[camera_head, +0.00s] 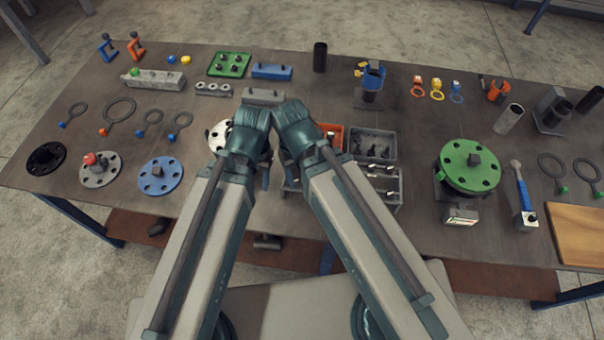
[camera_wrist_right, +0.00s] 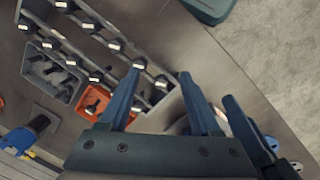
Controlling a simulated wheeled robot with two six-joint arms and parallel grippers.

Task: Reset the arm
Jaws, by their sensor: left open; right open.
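My two arms reach forward over the middle of the table in the head view, with their wrists side by side and nearly touching. My left gripper (camera_head: 265,178) points down below its wrist, mostly hidden by the arm. My right gripper is hidden behind its own wrist in the head view. In the right wrist view my right gripper (camera_wrist_right: 160,74) is open and empty, its blue fingers apart above the table beside the sorting bins. Another blue finger shows to its right, likely of my left gripper.
A pipe with a green flange (camera_head: 469,165) stands right of the arms. An orange bin (camera_head: 330,132) and a grey bin (camera_head: 373,145) with small parts lie close to my right wrist. Blue flange (camera_head: 160,175) and black flange (camera_head: 46,157) lie at left. Wooden board (camera_head: 580,232) lies at the right edge.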

